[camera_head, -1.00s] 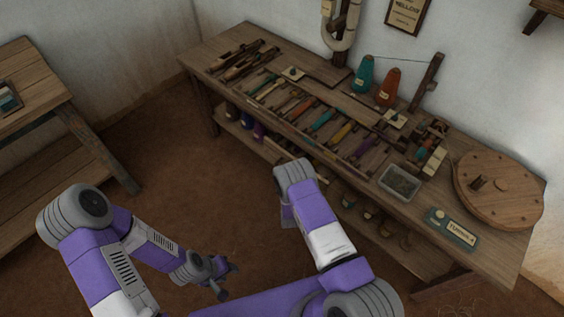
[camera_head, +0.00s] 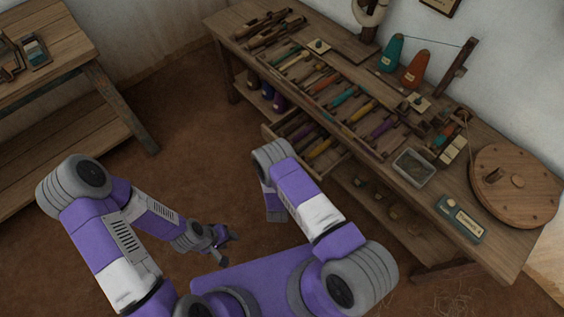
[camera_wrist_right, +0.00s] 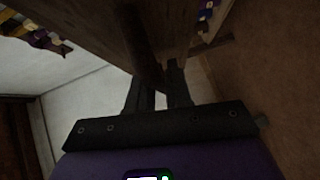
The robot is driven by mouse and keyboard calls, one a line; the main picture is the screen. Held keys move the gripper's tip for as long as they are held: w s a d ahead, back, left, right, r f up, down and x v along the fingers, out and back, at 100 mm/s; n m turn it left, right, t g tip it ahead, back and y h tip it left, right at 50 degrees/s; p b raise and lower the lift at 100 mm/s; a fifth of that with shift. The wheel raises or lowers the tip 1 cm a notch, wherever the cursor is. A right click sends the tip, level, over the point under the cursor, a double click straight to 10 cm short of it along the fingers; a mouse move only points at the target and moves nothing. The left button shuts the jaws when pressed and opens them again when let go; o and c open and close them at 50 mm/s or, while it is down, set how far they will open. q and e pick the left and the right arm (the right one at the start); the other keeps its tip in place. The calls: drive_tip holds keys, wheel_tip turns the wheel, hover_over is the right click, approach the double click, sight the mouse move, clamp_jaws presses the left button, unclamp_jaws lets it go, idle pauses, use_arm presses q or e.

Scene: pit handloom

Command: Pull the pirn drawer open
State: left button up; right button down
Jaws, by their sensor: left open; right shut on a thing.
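My right gripper (camera_wrist_right: 160,82) is hidden behind that arm in the head view. In the right wrist view its fingers are shut on a dark part at the wooden drawer front, taken to be the drawer's pull; the contact is too dark to see clearly. My left gripper (camera_head: 224,238) is open and empty, low over the floor, away from the bench.
The workbench top (camera_head: 335,45) carries rows of tools and pirns, teal (camera_head: 391,53) and orange (camera_head: 415,68) cones, a metal tray (camera_head: 412,168) and a round wooden wheel (camera_head: 515,185). Another wooden table (camera_head: 65,55) stands at left. The brown floor between is clear.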

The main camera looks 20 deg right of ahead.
drive_tip(key=c, duration=1.2)
unclamp_jaws()
drive_tip(key=shift+o, duration=0.2)
drive_tip(key=p+v, duration=0.2)
drive_tip(key=v, duration=0.5)
drive_tip(key=shift+s, duration=0.3)
